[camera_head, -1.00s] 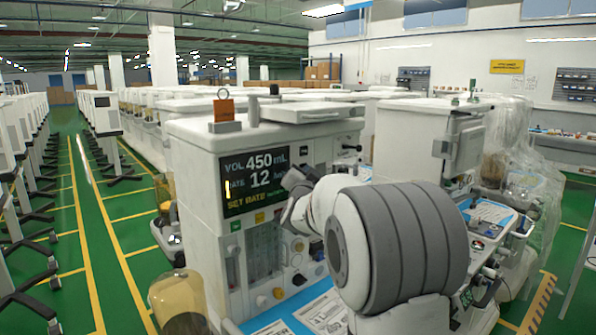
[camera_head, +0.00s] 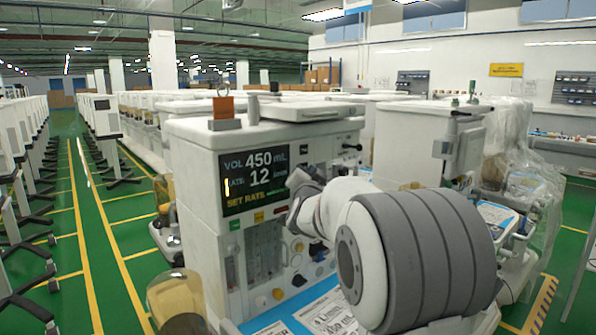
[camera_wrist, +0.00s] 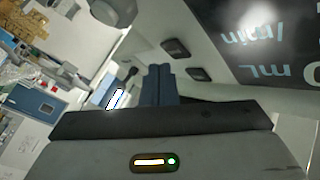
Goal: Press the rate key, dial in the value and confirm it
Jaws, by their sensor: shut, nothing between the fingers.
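The anaesthesia cart's screen (camera_head: 254,181) reads VOL 450 mL and RATE 12, with a yellow SET RATE line below and a yellow bar beside RATE. In the wrist view the screen (camera_wrist: 268,38) shows upside down at upper right. Two dark keys (camera_wrist: 174,48) (camera_wrist: 199,74) sit on the pale panel beside it. My gripper (camera_wrist: 158,74) is shut and empty, its blue-grey fingers together near the keys; I cannot tell whether it touches the panel. In the head view my arm hides the fingertips. A dark knob-like part (camera_wrist: 130,76) shows left of the fingers.
An orange block (camera_head: 223,107) stands on the cart's top. Flow tubes (camera_head: 264,252) and small knobs lie below the screen. Printed sheets (camera_head: 333,312) lie on the cart's work surface. Another cart (camera_head: 415,145) stands close at right.

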